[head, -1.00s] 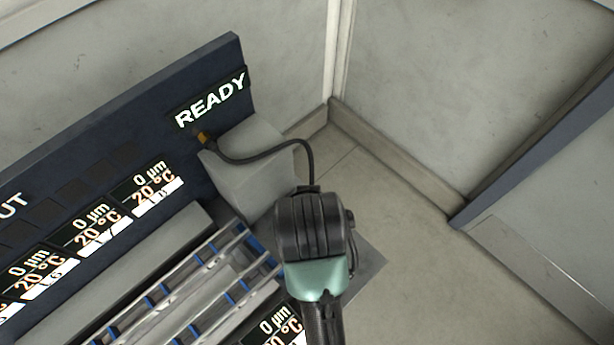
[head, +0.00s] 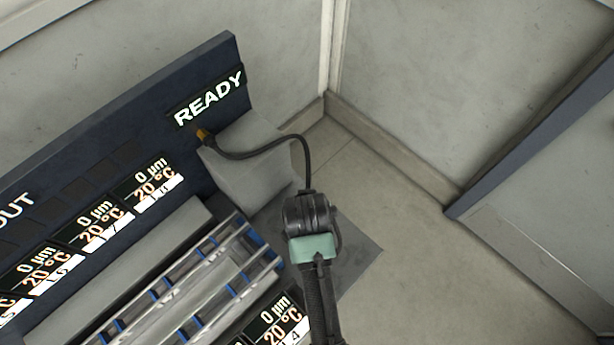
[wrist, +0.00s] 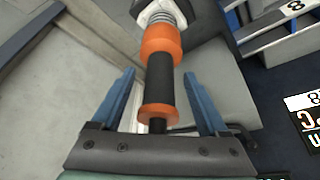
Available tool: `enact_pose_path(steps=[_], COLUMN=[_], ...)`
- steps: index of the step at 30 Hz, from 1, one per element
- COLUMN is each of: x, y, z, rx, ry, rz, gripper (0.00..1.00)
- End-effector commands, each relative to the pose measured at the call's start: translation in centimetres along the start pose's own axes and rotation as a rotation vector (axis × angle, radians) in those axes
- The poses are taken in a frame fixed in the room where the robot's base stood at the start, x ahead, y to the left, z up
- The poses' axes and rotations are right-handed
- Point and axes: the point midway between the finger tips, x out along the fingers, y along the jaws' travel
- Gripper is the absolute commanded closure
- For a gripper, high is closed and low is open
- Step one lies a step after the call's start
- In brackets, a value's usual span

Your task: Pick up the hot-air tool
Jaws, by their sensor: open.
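The hot-air tool (wrist: 160,85) has a black grip between orange bands and a metal nozzle end at the top of the wrist view. My gripper (wrist: 160,74) is open, with one blue finger on each side of the tool's body. A gap shows between the tool and each finger. In the head view, my arm's wrist hides the tool and the fingers. A black cable (head: 250,155) runs from an orange connector on the panel to behind my wrist.
A dark panel (head: 110,165) with READY and temperature readouts stands at the left. A grey block (head: 245,165) and a rack with blue-marked rails (head: 175,290) sit beside it. Bare floor (head: 420,260) lies to the right, bounded by walls.

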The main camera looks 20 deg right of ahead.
Motion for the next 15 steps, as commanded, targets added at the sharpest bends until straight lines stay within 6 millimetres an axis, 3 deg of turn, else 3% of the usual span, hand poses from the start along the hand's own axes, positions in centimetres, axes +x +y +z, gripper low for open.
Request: enact_pose_path(steps=[5,13,15], x=[1.4,1.6,1.6], y=[0.0,0.0,0.0], z=[0.0,0.0,0.0], rx=[0.000,0.000,0.000], ry=[0.001,0.002,0.001], rz=[0.000,0.000,0.000], gripper=[0.23,0.23,0.35])
